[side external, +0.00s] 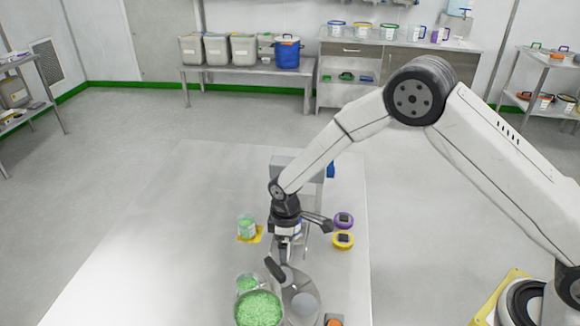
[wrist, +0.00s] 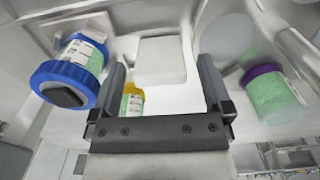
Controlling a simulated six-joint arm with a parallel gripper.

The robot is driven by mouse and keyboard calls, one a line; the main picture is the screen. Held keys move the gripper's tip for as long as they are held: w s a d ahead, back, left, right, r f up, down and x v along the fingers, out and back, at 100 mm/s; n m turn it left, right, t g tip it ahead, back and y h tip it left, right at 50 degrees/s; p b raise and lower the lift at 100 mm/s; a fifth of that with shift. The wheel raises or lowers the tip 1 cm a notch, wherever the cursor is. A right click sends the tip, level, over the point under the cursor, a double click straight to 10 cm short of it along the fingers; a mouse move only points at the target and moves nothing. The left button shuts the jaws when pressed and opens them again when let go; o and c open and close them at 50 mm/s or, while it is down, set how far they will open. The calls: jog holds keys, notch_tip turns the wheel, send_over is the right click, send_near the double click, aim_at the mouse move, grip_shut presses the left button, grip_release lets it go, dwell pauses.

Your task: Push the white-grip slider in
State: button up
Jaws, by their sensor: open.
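In the wrist view my gripper (wrist: 162,72) is open, its two dark fingers apart and nothing held between them. A pale white block (wrist: 160,58), which looks like the white grip of the slider, shows beyond and between the fingers. I cannot tell the distance to it or whether a finger touches it. In the side view my gripper (side external: 284,250) points down over the middle of the table, in front of a grey box-shaped unit (side external: 290,163). The slider cannot be made out there; my wrist covers that area.
The pale table (side external: 150,240) has free room on its left. A bowl of green granules (side external: 258,308) and a small green-filled container (side external: 247,284) stand close in front. A green jar (side external: 247,228) stands left.

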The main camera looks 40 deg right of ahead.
jog(key=shift+f, duration=1)
grip_shut()
